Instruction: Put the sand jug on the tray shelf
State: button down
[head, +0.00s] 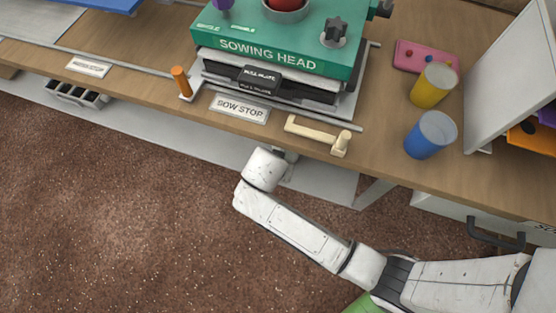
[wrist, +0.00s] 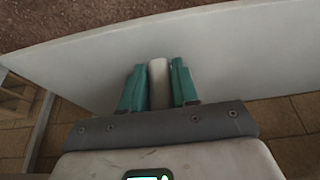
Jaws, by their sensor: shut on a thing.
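My gripper (wrist: 158,85) has teal fingers shut on a narrow pale off-white thing (wrist: 158,80) in the wrist view. Only a strip of it shows, so I cannot tell whether it is the sand jug. In the head view my gripper is mostly hidden by my wrist, just below the table's front edge. A pale grey shelf-like surface (head: 325,184) lies under that edge, low over the floor. A broad pale surface (wrist: 240,60) fills the wrist view behind the fingers. I cannot tell which surface is the tray shelf. No jug is clearly seen.
The wooden table (head: 385,125) bears a green sowing head (head: 275,45), a cream lever-like piece (head: 312,132), a yellow cup (head: 434,86), a blue cup (head: 431,135) and a pink block (head: 425,57). A white panel (head: 508,75) stands at right. Open brown carpet (head: 120,210) lies in front.

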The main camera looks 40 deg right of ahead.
jog(key=c, duration=0.8)
grip_release()
jog(key=shift+f, duration=0.1)
jog(key=shift+c, duration=0.2)
jog(key=p+v, duration=0.2)
jog(key=v, duration=1)
jog(key=shift+r+p, duration=0.2)
jog(key=shift+p, duration=0.15)
